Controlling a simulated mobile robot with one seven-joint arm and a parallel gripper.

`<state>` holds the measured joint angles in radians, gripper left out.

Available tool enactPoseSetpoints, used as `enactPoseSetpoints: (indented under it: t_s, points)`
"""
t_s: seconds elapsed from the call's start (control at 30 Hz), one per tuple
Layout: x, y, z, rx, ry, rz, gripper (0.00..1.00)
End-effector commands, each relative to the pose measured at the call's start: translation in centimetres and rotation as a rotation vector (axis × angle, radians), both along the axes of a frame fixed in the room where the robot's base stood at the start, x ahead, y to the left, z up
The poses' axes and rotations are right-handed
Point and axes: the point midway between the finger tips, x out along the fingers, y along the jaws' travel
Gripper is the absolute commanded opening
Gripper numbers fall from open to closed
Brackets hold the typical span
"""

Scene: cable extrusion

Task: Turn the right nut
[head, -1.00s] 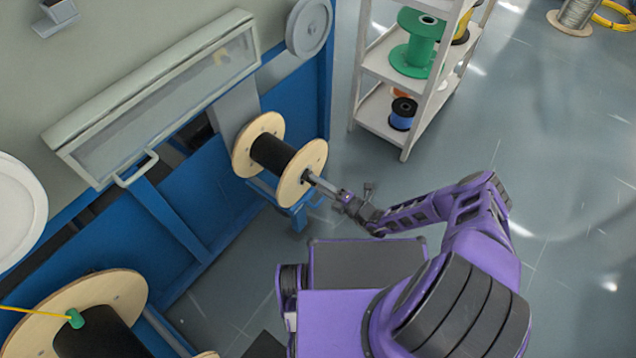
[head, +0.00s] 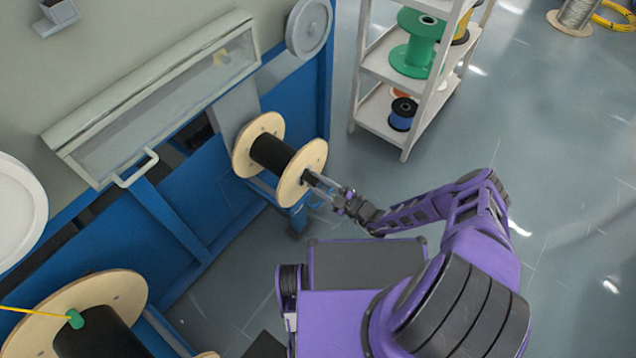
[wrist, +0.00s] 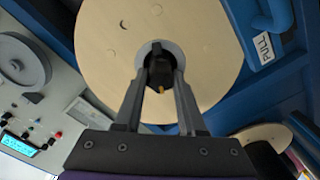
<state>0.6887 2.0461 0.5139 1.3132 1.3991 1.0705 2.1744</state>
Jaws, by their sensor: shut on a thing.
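The right spool has wooden flanges (head: 303,172) and a black wound core, and is mounted on the blue machine frame. Its front flange (wrist: 205,35) fills the middle of the wrist view. The right nut (wrist: 158,62) is a dark piece at the centre of the flange, in front of a grey round hub. My gripper (wrist: 160,72) is shut on the nut, one finger on each side. In the head view my gripper (head: 313,182) reaches the flange centre from the lower right, and the nut is mostly hidden there. A small orange bit shows between the fingers.
A larger spool (head: 120,290) with yellow cable stands at lower left. A white shelf (head: 385,70) with spools stands behind. The grey machine cover (head: 150,95) has a handle. A control panel (wrist: 25,130) shows at left in the wrist view.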

Motion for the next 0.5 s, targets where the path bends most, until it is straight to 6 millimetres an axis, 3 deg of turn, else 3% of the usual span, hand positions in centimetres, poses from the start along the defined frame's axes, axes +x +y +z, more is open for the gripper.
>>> enactPoseSetpoints:
  t_s: [0.5]
  points:
    - [0.14,0.13,0.2,0.054,0.063,0.0,0.0]
